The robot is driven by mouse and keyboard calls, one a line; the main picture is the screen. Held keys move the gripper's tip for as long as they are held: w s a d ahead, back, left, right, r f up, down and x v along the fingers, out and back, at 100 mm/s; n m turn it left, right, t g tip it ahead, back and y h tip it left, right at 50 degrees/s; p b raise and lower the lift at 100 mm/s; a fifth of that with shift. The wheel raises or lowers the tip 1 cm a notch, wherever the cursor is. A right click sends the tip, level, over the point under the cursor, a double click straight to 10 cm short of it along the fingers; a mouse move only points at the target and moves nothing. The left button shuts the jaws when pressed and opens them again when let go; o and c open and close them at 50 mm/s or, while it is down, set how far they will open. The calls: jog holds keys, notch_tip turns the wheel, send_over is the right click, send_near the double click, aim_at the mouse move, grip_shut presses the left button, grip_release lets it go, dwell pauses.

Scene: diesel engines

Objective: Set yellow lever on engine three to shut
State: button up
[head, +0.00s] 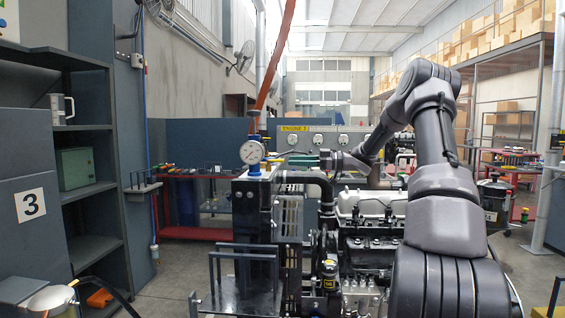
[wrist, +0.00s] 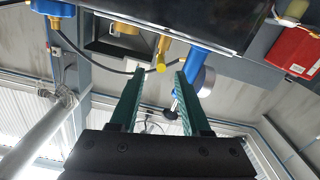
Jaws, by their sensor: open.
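A yellow lever (wrist: 162,52) with a rounded end shows in the wrist view, just beyond my fingertips and roughly between them. A blue cylindrical part (wrist: 200,62) is close beside it on the right. My gripper (wrist: 160,75) has two green fingers, spread apart with nothing between them. In the head view my gripper (head: 298,159) reaches left over the engine (head: 372,230), near a round pressure gauge (head: 252,152) on a dark post. Contact between finger and lever does not show.
A yellow engine sign (head: 295,128) is on a grey panel behind; its number is hard to read. A red box (wrist: 295,52) shows in the wrist view. Open floor lies left of the engine.

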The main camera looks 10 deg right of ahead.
jog(key=shift+v, duration=1.25)
jog(key=shift+w+r, duration=0.1)
notch_tip(320, 180, up, 14)
jog(key=a+m+t+h, duration=0.2)
jog(key=m+t+h, duration=0.8)
jog(key=m+h, duration=0.15)
jog(key=s+d+f+m+g+h, duration=0.15)
jog(key=s+m+h, duration=0.25)
jog(key=s, duration=0.7)
jog(key=s+d+f+m+g+h, duration=0.1)
jog(key=s+d+m+g+h, duration=0.2)
jog(key=s, duration=0.8)
jog(key=s+a+f+m+g+y, duration=0.1)
jog(key=s+a+f+g, duration=0.1)
jog(key=s, duration=0.6)
jog(key=s+a+f+m+g+y, duration=0.1)
jog(key=s+a+f+g+y, duration=0.1)
jog(key=s+a+f, duration=0.3)
jog(key=s+a, duration=0.1)
jog(key=s, duration=0.3)
jog(key=shift+f, duration=0.25)
